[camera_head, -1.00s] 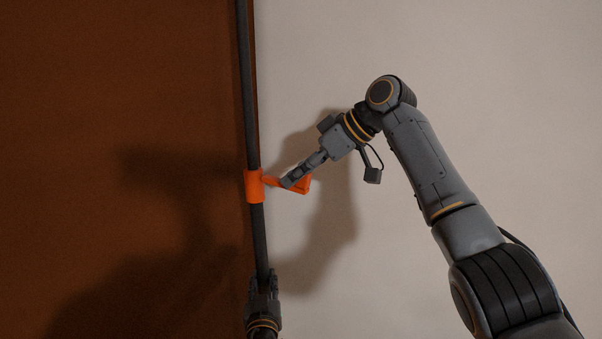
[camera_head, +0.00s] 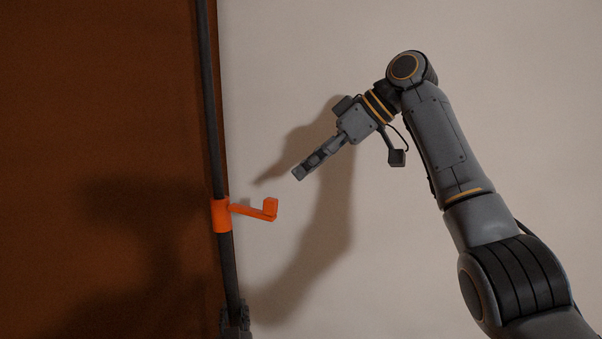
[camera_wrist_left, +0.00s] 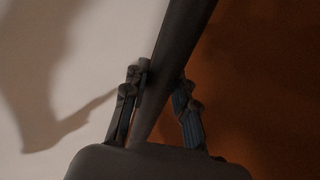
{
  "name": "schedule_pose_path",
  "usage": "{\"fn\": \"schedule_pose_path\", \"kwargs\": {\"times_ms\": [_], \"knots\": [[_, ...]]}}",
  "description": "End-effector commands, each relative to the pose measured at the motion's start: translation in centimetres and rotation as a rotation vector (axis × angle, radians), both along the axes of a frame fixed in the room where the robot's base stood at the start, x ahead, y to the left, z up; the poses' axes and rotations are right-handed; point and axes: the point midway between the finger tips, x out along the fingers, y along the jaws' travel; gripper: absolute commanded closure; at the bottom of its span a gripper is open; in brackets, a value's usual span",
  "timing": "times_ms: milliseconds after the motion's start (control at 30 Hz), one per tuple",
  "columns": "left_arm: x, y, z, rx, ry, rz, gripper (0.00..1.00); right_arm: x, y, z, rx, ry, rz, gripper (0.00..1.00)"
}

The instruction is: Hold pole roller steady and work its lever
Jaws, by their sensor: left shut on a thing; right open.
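The pole roller's dark pole (camera_head: 209,100) runs nearly upright at the left of the head view, leaning slightly. An orange collar (camera_head: 222,215) sits around it, with an orange lever (camera_head: 252,211) sticking out to the right and ending in a small raised knob. My left gripper (camera_head: 235,318) is shut on the pole below the collar, at the bottom edge. In the left wrist view the pole (camera_wrist_left: 178,50) passes between its fingers (camera_wrist_left: 160,100). My right gripper (camera_head: 298,173) is open and empty, up and to the right of the lever, apart from it. The pole's top end is out of view.
A brown surface (camera_head: 90,90) fills the left and a pale, plain surface (camera_head: 290,50) the right. My arms cast shadows on both. The area right of the lever is clear of other objects.

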Motion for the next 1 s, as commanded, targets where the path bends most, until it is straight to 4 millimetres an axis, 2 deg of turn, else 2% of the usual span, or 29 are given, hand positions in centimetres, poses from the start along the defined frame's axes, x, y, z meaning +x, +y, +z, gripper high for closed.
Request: {"fn": "schedule_pose_path", "kwargs": {"times_ms": [333,367,467,833,1000], "knots": [[0.0,0.0,-0.1,0.001,0.002,0.0,1.0,0.0,0.0,0.0,0.0,0.0,0.0,0.55],[0.0,0.0,-0.1,0.001,0.002,0.0,0.67,0.0,0.0,0.0,0.0,0.0,0.0,0.55],[0.0,0.0,-0.1,0.001,0.001,0.0,0.46,0.0,0.0,0.0,0.0,0.0,0.0,0.55],[-0.3,-0.1,0.0,0.0,0.001,-0.001,0.46,0.0,0.0,0.0,0.0,0.0,0.0,0.55],[-2.6,-0.7,-0.2,-0.002,0.003,-0.001,0.46,0.0,0.0,0.0,0.0,0.0,0.0,0.55]]}}
